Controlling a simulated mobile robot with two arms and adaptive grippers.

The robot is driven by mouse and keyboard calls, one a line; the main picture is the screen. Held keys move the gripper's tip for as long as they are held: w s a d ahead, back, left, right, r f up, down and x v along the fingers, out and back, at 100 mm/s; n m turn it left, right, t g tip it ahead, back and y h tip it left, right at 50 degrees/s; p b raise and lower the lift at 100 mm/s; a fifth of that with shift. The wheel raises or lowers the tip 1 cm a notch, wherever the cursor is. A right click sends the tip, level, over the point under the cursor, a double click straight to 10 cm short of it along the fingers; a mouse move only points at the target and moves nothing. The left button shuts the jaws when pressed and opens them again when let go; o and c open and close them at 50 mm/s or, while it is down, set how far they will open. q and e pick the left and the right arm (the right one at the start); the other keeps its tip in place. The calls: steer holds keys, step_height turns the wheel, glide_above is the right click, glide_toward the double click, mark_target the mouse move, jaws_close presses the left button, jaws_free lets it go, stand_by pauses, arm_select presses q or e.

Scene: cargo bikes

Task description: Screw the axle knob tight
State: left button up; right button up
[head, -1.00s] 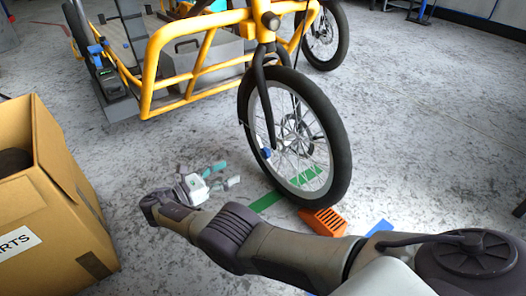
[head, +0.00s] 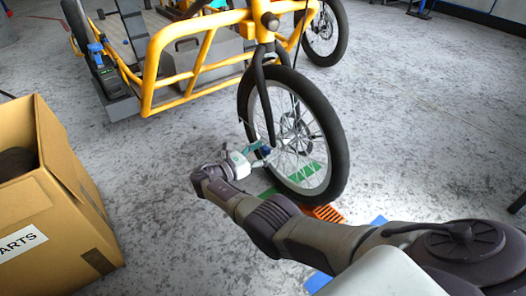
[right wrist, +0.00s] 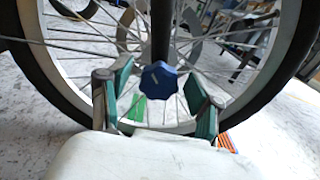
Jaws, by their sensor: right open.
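The blue axle knob (right wrist: 160,82) sits at the lower end of the dark fork leg, in front of the spokes of the front wheel (head: 340,140). In the right wrist view it lies between the two green-padded fingers of my right gripper (right wrist: 160,98), with a gap on each side. The fingers are open. In the head view my right gripper (head: 255,156) is at the left side of the wheel, and the knob (head: 265,151) shows small by its fingertips. My left gripper is not in view.
An orange block (head: 325,213) sits against the bottom of the tyre. Green and blue tape (head: 318,281) marks the floor. A cardboard box (head: 75,215) stands at the left. The yellow cargo frame (head: 150,65) is behind. The floor between box and wheel is largely clear.

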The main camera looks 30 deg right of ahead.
steer(key=c, duration=1.2)
steer(key=shift+o, duration=0.2)
steer(key=shift+m, duration=0.3)
steer(key=m, duration=0.3)
steer(key=shift+m+b, duration=0.3)
steer(key=shift+b, duration=0.05)
steer(key=shift+s+m+b, duration=0.1)
steer(key=shift+m+b, duration=0.2)
steer(key=shift+m, duration=1.5)
steer(key=shift+f, duration=0.1)
steer(key=o, duration=1.2)
steer(key=shift+c, duration=0.2)
